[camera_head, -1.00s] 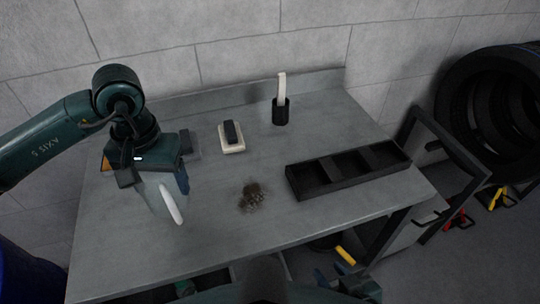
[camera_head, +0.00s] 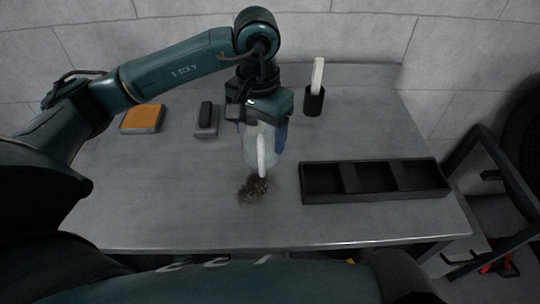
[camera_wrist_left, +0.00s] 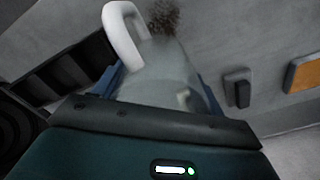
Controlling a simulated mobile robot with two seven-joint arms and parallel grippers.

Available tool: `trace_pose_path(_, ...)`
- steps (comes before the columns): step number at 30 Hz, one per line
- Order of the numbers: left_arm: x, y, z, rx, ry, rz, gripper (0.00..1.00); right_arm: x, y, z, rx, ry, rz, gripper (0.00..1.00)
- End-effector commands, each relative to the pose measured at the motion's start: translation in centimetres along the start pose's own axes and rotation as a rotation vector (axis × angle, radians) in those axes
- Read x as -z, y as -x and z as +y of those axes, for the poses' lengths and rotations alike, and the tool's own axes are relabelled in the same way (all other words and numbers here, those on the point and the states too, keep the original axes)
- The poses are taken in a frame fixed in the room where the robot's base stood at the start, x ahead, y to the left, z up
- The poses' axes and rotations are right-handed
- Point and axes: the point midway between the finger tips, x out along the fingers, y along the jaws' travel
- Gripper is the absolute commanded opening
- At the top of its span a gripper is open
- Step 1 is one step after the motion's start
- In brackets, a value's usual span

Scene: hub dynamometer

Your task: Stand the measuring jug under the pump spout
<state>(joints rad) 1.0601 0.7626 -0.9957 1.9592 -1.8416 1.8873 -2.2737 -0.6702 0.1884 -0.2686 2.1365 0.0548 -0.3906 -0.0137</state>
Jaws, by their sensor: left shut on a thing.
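The measuring jug (camera_head: 250,150) is see-through with a white handle (camera_head: 262,157). My left gripper (camera_head: 264,125) is shut on it from above, with a blue finger showing at its right side. The jug hangs over the middle of the table, just behind a dark speckled patch; I cannot tell its gap to the tabletop. In the left wrist view the jug (camera_wrist_left: 165,80) is between the blue fingers, its white handle (camera_wrist_left: 122,32) toward the upper left. I cannot make out a pump spout. My right gripper is not in view.
A black compartment tray (camera_head: 375,196) lies on the right of the table (camera_head: 180,215). A black cup with a white-handled tool (camera_head: 314,100) stands at the back. A dark-topped block (camera_head: 206,120) and an orange-topped pad (camera_head: 143,118) lie back left. The dark patch (camera_head: 252,190) marks the middle. The front left is clear.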

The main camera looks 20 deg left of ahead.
Motion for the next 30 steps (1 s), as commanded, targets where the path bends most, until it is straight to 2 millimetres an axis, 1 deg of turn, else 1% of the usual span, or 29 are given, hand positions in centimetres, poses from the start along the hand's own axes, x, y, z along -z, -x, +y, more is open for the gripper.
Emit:
trace_pose_path(1,-0.1,-1.1,0.0,0.000,0.002,-0.006,0.47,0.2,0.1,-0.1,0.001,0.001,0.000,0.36)
trace_pose_path(4,-0.1,-2.8,0.0,0.000,0.001,-0.005,0.47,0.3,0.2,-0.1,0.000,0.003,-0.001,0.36)
trace_pose_path(6,-0.1,-3.6,0.0,-0.001,0.001,-0.002,0.47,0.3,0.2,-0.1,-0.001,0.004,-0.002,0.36)
trace_pose_path(11,0.0,-4.8,0.0,0.000,0.001,-0.001,0.47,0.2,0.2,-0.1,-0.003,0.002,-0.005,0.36)
trace_pose_path(15,-0.1,-6.7,0.0,-0.001,0.001,-0.004,0.47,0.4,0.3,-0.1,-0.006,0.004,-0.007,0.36)
trace_pose_path(18,-0.1,-7.8,0.0,-0.001,0.001,-0.002,0.47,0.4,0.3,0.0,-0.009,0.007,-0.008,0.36)
trace_pose_path(25,0.0,-7.9,0.0,0.000,0.001,0.002,0.47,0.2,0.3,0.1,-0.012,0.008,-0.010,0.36)
trace_pose_path(29,0.0,-8.5,0.0,0.000,0.001,0.002,0.47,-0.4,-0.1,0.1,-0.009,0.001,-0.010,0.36)
trace_pose_path(30,0.0,-8.3,0.0,0.000,0.000,0.001,0.72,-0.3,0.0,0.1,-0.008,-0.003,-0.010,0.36)
